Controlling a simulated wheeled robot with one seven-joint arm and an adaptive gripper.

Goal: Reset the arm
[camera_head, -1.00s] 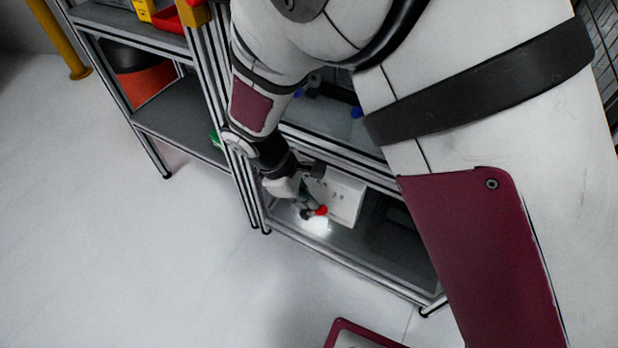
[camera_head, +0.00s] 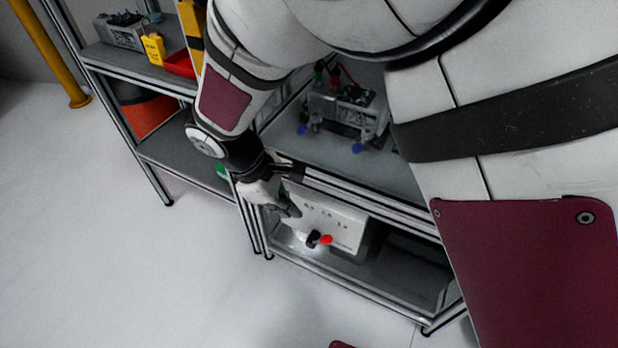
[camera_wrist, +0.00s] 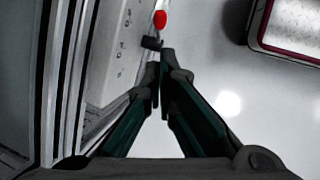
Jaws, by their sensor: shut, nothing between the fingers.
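My gripper (camera_head: 291,207) is at the front of the right-hand shelf's lower bay, in front of a white box-shaped device (camera_head: 341,223). In the wrist view, the two dark fingers of my gripper (camera_wrist: 160,85) meet at the tips with nothing between them. A red-tipped part with a black base (camera_head: 325,240) sits at the device's lower front. In the wrist view the red tip (camera_wrist: 160,19) shows just beyond my fingertips, apart from the fingers as far as I can tell.
A grey device with blue feet (camera_head: 345,112) stands on the shelf above. The left shelf holds a yellow meter (camera_head: 153,48), a red tray (camera_head: 180,64) and an orange-black bucket (camera_head: 148,112). The metal shelf frame is close to my gripper. The floor at left is clear.

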